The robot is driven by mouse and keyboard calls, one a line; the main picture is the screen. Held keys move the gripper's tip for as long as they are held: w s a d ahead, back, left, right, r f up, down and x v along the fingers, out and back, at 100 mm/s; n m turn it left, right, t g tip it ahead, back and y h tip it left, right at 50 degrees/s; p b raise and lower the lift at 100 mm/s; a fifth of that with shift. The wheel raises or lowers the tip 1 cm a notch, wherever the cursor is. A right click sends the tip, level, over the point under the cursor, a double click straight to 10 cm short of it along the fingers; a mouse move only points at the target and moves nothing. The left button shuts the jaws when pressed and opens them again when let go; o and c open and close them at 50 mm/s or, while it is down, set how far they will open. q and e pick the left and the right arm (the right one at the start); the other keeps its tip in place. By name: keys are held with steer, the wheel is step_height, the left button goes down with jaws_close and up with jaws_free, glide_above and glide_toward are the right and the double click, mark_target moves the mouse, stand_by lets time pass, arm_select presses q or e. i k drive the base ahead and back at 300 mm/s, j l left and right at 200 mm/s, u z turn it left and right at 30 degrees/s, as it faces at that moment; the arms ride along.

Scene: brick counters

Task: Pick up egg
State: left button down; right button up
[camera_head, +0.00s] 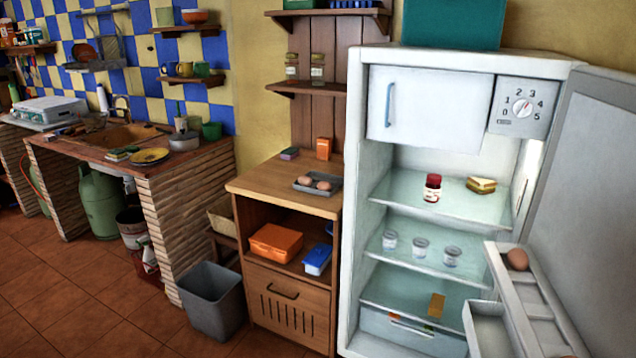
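A brown egg (517,259) sits in the top rack on the inside of the open fridge door, near the rack's far end. Two more eggs (314,182) lie in a small grey tray (318,192) on top of the wooden cabinet (262,186), left of the fridge. The fridge (354,230) stands open with its door swung out to the right. Neither of my grippers shows in the head view.
The fridge shelves hold a red jar (432,188), a sandwich (481,185) and several small cups (421,247). A grey bin (212,300) stands on the floor left of the cabinet. The brick counter (190,215) is at the left. Tiled floor at the lower left is clear.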

mark_target(326, 186)
steer(key=i+j, duration=0.2)
steer(key=j, duration=0.15)
steer(key=i+j+z, duration=0.1)
steer(key=j, duration=0.3)
steer(key=i+j+z, duration=0.1)
steer(key=i+j, duration=0.4)
steer(key=j, duration=0.25)
steer(key=i+j+z, duration=0.1)
steer(key=j, duration=0.3)
steer(key=i+j, duration=0.2)
steer(key=j, duration=0.25)
steer(key=i+j+z, duration=0.1)
steer(key=j, duration=0.3)
steer(key=i+j, duration=0.25)
steer(key=j, duration=0.15)
steer(key=z, duration=0.05)
